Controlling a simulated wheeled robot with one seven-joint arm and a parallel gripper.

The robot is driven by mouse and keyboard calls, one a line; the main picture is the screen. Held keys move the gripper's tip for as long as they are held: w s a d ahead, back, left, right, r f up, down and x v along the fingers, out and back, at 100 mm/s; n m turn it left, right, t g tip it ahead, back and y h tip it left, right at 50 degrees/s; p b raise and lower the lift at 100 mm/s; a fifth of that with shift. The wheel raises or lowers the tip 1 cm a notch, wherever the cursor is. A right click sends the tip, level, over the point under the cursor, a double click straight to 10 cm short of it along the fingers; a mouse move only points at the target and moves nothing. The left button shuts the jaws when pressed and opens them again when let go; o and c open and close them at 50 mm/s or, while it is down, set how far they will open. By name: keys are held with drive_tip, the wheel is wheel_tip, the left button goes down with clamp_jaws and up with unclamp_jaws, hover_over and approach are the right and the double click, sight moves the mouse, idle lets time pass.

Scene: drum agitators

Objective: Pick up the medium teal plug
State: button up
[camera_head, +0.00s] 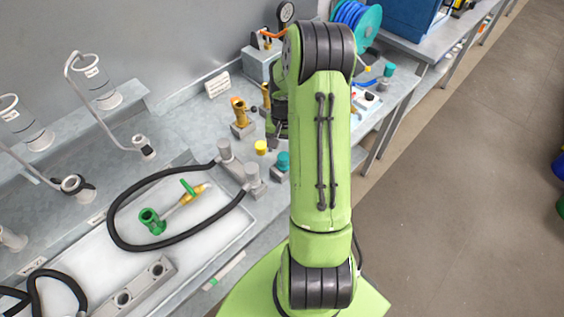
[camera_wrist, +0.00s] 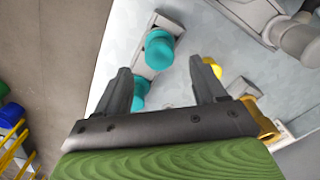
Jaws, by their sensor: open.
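Two teal plugs show in the wrist view. One teal plug (camera_wrist: 159,48) stands on a grey block, just beyond the gap between my fingertips. The other teal plug (camera_wrist: 139,91) is partly hidden by my left finger. I cannot tell from size which is the medium one. In the head view, one teal plug (camera_head: 283,161) stands at the bench edge beside my arm, and another teal plug (camera_head: 389,70) is farther back. My gripper (camera_wrist: 160,65) is open and empty above the bench, its fingers apart from the plugs. In the head view it is mostly hidden by my arm.
A yellow plug (camera_head: 260,147) stands close by, near my right finger in the wrist view (camera_wrist: 212,68). Brass fittings (camera_head: 240,112) stand behind it. A black hose (camera_head: 125,200) loops over a white tray (camera_head: 190,245) at the left. Open floor (camera_head: 480,180) lies right of the bench.

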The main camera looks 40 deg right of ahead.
sight(284, 156)
wheel_tip(284, 156, down, 5)
drive_tip(key=shift+s+a+f, duration=0.1)
drive_tip(key=shift+s+f, duration=0.05)
drive_tip(key=shift+f, duration=0.4)
drive_tip(key=shift+r, duration=0.1)
drive_tip(key=c, duration=1.2)
